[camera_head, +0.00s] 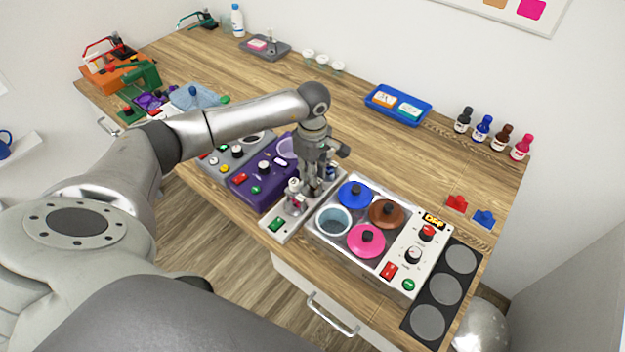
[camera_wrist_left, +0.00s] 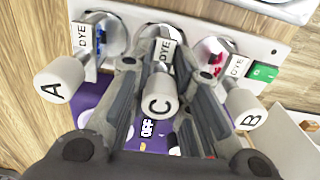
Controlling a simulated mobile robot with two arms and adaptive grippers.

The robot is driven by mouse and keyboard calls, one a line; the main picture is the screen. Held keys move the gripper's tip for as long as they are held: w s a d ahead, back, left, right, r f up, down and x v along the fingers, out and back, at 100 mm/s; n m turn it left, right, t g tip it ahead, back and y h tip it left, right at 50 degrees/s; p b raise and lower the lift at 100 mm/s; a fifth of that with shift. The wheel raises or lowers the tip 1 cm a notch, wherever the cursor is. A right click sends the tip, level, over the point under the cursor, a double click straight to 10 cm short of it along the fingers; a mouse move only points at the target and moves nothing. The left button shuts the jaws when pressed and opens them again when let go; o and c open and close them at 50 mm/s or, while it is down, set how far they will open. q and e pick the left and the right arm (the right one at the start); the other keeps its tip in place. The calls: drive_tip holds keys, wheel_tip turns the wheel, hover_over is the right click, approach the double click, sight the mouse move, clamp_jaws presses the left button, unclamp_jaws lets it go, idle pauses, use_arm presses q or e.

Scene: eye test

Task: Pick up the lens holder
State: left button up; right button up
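I cannot pick out a lens holder with certainty. A small red clip-like piece (camera_head: 456,203) and a blue one (camera_head: 485,218) lie on the table at the right, and I cannot tell whether either is it. My left gripper (camera_head: 308,190) points down over a white panel (camera_head: 276,238) with dye taps. In the left wrist view the fingers of the left gripper (camera_wrist_left: 161,76) are apart, either side of white knob C (camera_wrist_left: 158,95). A gap seems to show beside the knob. Knobs A (camera_wrist_left: 62,78) and B (camera_wrist_left: 243,108) stand outside the fingers. My right gripper is not in view.
Right of the gripper stands a box with lidded pots (camera_head: 367,240) and controls, then a dark mat with three grey discs (camera_head: 428,322). A purple device (camera_head: 255,188) is to the left. Bottles (camera_head: 482,128) and a blue tray (camera_head: 397,105) stand behind.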

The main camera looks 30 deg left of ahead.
use_arm(q)
clamp_jaws()
drive_tip(key=shift+r, duration=0.1)
